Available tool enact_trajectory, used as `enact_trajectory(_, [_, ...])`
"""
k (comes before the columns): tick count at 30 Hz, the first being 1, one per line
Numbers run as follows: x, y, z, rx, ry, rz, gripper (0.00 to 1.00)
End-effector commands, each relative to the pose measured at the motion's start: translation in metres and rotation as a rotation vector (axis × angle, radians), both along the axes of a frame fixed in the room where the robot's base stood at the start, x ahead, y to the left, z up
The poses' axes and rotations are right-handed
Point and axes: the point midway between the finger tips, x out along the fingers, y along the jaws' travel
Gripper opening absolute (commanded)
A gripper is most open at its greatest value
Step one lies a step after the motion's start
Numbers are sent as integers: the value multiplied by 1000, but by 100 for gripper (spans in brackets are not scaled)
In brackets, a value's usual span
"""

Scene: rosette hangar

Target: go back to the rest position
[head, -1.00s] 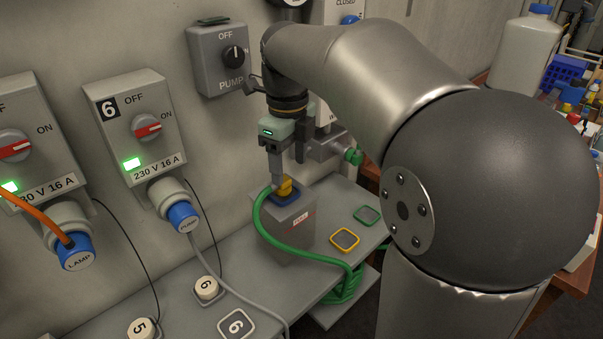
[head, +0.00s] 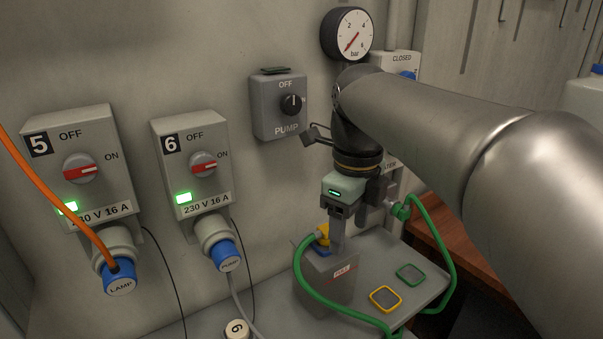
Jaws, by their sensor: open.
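My gripper (head: 337,238) points down in front of the wall, at the top of a grey box (head: 328,280). It is open. Its fingers overlap in the picture, so the gap between them is hidden. A yellow hose fitting (head: 322,234) sits on the blue-edged top of the box, just left of the fingers. I cannot tell whether they touch. A green hose (head: 304,277) runs from this fitting down around the box front, and green hose also rises at the right to a green coupling (head: 401,211) by the wall.
Sockets 5 (head: 82,150) and 6 (head: 192,155) show green lights, with LAMP (head: 119,277) and PUMP (head: 227,256) plugs. The pump switch (head: 280,105) and gauge (head: 347,34) are close to my arm. Yellow (head: 385,298) and green (head: 411,274) framed squares mark the bench.

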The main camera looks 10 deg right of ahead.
Motion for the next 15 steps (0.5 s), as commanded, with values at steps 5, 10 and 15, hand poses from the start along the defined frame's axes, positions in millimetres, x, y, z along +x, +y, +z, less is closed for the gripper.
enact_trajectory(5, [-16,2,-40,4,-3,438,62])
enact_trajectory(10, [-39,4,-89,2,-13,1000,62])
enact_trajectory(15, [-68,6,-137,-8,-22,1559,62])
